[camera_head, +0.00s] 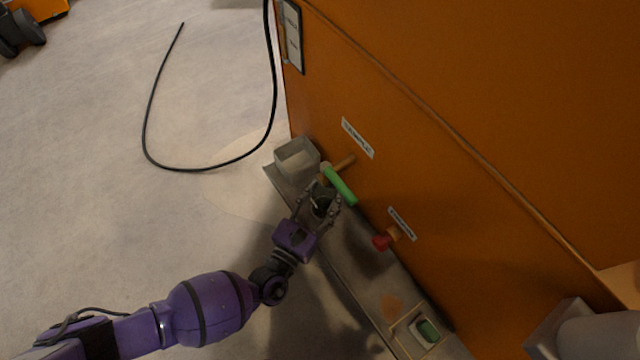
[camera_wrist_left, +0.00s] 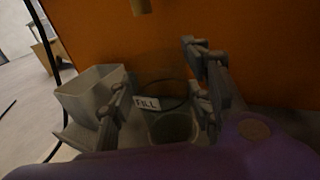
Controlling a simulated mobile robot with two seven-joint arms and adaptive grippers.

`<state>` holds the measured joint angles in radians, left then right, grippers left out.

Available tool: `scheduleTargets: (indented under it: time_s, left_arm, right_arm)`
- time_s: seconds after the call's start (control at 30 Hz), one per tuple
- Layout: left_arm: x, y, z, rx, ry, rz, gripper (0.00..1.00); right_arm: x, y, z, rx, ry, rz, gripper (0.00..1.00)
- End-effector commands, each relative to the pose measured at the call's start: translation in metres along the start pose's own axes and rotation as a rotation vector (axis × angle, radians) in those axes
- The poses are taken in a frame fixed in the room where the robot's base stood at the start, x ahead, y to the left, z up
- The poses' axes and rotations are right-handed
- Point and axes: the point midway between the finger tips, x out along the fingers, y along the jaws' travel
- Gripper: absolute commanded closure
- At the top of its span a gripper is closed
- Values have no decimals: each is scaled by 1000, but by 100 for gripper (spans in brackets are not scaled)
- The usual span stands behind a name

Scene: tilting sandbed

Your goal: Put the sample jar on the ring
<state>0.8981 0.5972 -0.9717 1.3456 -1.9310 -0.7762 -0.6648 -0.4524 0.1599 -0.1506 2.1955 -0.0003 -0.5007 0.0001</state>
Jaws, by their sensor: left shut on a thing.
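My left gripper (camera_head: 322,201) reaches in from the lower left to the shelf along the orange wall. It is shut on the sample jar (camera_wrist_left: 172,126), a clear, dark-looking vessel between its fingers, also partly seen in the head view. The left gripper (camera_wrist_left: 162,100) shows in the wrist view with a finger on each side of the jar. A white FILL label (camera_wrist_left: 147,104) shows at the jar; I cannot tell whether it is on it or behind it. I cannot clearly make out the ring. My right gripper is not in view.
A tap with a green handle (camera_head: 339,185) juts from the wall close above the jar. A red-knobbed valve (camera_head: 383,242) is further right. An open grey box (camera_head: 297,157) stands at the shelf's left end. A small tray with a green item (camera_head: 428,331) lies at the right end.

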Motion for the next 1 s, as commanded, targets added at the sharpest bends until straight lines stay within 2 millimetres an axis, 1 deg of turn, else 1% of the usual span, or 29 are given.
scheduleTargets:
  time_s: [0.03, 0.27, 0.3, 0.43, 0.83, 0.93, 1.0]
  left_arm:
    - [3, 0, 4, 1, -8, -1, 85]
    - [4, 0, 2, 1, -8, -1, 85]
    - [4, 0, 1, 1, -8, -1, 53]
    - [4, 0, 2, 0, -8, -1, 36]
    - [2, 0, 4, 1, -7, -2, 35]
    - [-12, 0, 3, 1, -5, -1, 35]
    - [-26, 0, 3, 0, -2, -2, 35]
  right_arm:
    - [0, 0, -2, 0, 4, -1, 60]
    - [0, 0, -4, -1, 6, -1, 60]
    - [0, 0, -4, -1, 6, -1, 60]
    - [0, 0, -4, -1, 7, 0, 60]
    - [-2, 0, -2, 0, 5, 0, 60]
    - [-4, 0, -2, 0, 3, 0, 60]
    - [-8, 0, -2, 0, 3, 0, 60]
